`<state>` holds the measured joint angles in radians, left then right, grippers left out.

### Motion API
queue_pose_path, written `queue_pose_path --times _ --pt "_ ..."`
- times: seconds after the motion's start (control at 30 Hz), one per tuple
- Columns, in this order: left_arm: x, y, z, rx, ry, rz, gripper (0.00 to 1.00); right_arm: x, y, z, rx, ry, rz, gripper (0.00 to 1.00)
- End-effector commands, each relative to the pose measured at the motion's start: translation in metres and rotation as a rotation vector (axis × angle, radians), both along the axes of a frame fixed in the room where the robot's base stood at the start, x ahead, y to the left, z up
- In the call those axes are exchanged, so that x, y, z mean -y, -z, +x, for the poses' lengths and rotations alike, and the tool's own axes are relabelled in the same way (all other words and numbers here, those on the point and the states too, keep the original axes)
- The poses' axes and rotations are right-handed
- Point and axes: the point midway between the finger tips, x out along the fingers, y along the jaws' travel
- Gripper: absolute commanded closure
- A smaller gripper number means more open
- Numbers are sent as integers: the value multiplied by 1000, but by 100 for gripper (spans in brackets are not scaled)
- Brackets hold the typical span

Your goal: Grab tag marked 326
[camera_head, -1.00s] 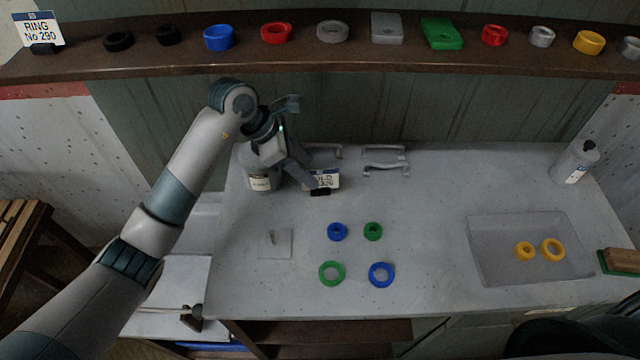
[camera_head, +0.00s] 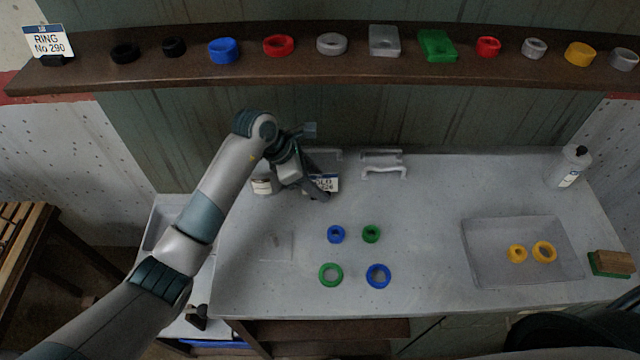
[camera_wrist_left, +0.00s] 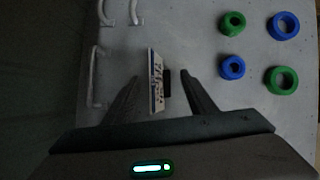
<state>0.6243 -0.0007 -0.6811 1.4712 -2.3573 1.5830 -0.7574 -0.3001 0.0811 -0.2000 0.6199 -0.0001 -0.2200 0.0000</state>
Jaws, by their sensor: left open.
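The small white tag (camera_head: 327,183) with a blue edge and dark print stands on the grey worktop, partly hidden by my left gripper in the head view; its number is too small to read surely. My left gripper (camera_head: 318,186) is open, low over the worktop at the tag. In the left wrist view the tag (camera_wrist_left: 154,80) is edge-on between the two spread fingers (camera_wrist_left: 160,78), nearer the left finger, with a dark base beside it. I cannot tell whether a finger touches it. My right gripper is out of view.
A labelled container (camera_head: 261,185) is mostly hidden behind my left gripper. A grey handle (camera_head: 383,172) lies right of the tag. Blue and green rings (camera_head: 378,275) lie in front. A clear tray (camera_head: 480,265) holds two yellow rings. The shelf (camera_head: 200,72) above bears another tag (camera_head: 48,43).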

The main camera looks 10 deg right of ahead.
Motion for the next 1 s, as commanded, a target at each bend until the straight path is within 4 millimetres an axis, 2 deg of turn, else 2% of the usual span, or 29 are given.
queue_pose_path --times 0.2,0.67,0.83,0.87,1.0 --pt "8 14 0 -1 0 0 49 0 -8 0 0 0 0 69" --pt "8 15 0 0 0 0 49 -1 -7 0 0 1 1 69" --pt "8 15 0 0 0 0 90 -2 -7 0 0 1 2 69" --pt "8 15 0 0 0 0 93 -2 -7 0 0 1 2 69" --pt "8 15 0 1 0 0 93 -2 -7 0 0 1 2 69"
